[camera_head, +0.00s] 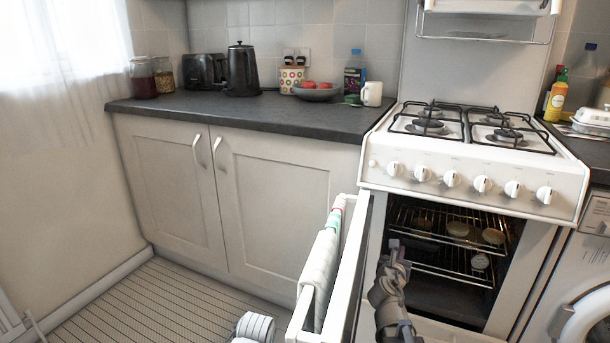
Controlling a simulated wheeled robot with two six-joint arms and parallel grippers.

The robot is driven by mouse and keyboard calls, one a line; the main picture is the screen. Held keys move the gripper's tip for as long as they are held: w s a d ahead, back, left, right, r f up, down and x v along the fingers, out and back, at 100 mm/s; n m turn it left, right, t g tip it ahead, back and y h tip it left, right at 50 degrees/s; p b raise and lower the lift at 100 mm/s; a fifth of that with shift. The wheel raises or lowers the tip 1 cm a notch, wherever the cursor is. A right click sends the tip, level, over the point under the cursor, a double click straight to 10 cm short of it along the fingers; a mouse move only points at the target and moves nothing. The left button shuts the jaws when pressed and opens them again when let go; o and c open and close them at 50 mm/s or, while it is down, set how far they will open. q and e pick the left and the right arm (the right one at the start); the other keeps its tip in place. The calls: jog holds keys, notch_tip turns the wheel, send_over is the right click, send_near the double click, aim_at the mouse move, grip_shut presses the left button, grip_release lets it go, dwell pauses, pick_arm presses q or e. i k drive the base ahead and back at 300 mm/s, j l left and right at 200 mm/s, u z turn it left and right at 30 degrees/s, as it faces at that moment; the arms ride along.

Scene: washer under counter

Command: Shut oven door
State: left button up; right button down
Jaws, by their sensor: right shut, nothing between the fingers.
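The oven door (360,240) stands wide open, hinged at the left side of the white cooker (475,170) and swung out towards me. A towel (322,270) hangs on the door's outer side. The oven cavity (450,245) is exposed, with wire racks and a few round items inside. My right gripper (395,252) is shut and empty, in front of the oven opening, to the right of the door's inner face. I cannot tell whether it touches the door. A pale rounded part at the bottom, left of the door, may be my left arm; no left gripper fingers show.
A dark counter (280,120) with a kettle (242,70), toaster (204,72), bowl (316,91) and white mug (372,94) runs left of the cooker above closed cabinets (270,200). A washing machine (585,275) stands at the right. Floor left of the door is clear.

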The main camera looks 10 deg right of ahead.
aim_at(341, 325)
jog(key=k, duration=1)
